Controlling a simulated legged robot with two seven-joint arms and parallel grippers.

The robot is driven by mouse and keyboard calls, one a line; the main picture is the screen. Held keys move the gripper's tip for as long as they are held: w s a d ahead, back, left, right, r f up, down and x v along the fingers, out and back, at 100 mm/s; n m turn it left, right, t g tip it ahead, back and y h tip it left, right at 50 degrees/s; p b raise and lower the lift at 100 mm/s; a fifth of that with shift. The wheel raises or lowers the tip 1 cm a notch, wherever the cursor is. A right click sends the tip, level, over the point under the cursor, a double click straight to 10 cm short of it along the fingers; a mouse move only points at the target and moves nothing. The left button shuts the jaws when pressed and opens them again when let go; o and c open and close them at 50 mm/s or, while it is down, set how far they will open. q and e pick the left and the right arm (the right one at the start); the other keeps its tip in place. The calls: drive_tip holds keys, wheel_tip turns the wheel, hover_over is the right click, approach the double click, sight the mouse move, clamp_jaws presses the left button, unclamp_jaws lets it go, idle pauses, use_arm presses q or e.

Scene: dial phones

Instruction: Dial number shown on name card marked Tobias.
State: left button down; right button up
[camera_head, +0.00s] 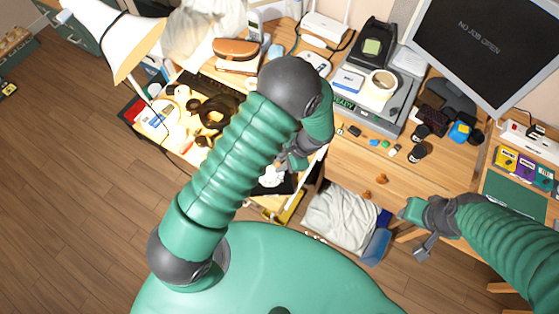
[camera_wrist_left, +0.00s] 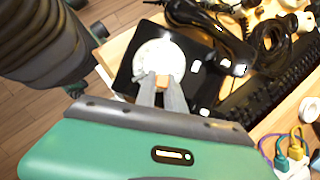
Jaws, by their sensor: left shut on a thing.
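My left gripper (camera_wrist_left: 163,88) is shut on a small tan block (camera_wrist_left: 162,81), over a white round dial (camera_wrist_left: 158,58) on a flat black base (camera_wrist_left: 125,78) in the left wrist view. I cannot tell whether the block touches the dial. A black handset-like shape (camera_wrist_left: 205,28) lies behind it. In the head view, the white dial (camera_head: 271,177) shows beside my left gripper (camera_head: 287,163), partly hidden by my arm. My right gripper (camera_head: 424,246) hangs near the desk's front edge; its jaws are unclear. I cannot make out a card marked Tobias.
Dark coiled cords (camera_wrist_left: 270,45) and a black keyboard (camera_wrist_left: 275,85) lie beside the base. A lamp (camera_head: 118,35) stands at the left. A monitor (camera_head: 485,50), a grey machine (camera_head: 385,120) and colored cards (camera_head: 525,168) are at the right. A bin with a white bag (camera_head: 342,220) stands below the desk.

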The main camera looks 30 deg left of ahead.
use_arm(q)
drive_tip(key=shift+s+d+f, duration=0.25)
drive_tip(key=shift+s+d, duration=0.05)
drive_tip(key=shift+s, duration=0.25)
idle(0.4)
